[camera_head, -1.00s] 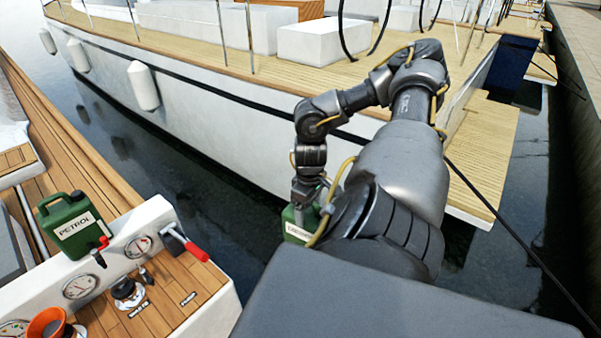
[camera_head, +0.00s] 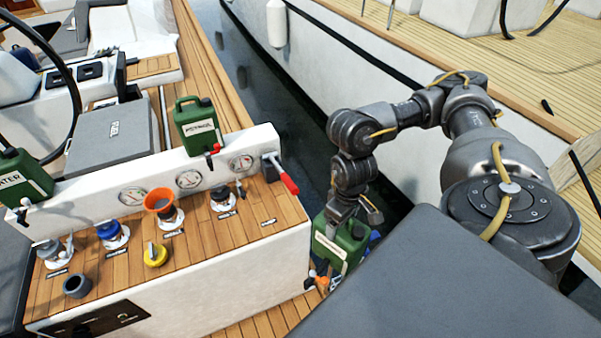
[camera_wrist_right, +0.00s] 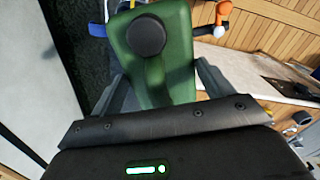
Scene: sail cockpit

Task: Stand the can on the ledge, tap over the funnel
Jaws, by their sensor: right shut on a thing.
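My right gripper (camera_head: 346,210) is shut on a green can (camera_head: 340,245) with a white label too small to read. The can hangs beside the right end of the cockpit console, slightly tilted, with its orange tap (camera_head: 318,280) low on the left. In the right wrist view the can (camera_wrist_right: 165,75) sits between the fingers, with a black cap and the orange-and-white tap (camera_wrist_right: 220,18). The orange funnel (camera_head: 158,200) stands in a filler on the console's wooden top. The white ledge (camera_head: 90,187) runs behind it. My left gripper is not in view.
A green petrol can (camera_head: 197,125) with a red tap and a green water can (camera_head: 22,178) stand on the ledge, with a gap between them. A red-handled lever (camera_head: 285,177) stands at the ledge's right end. Several filler caps and a yellow cap (camera_head: 155,255) are on the wooden top.

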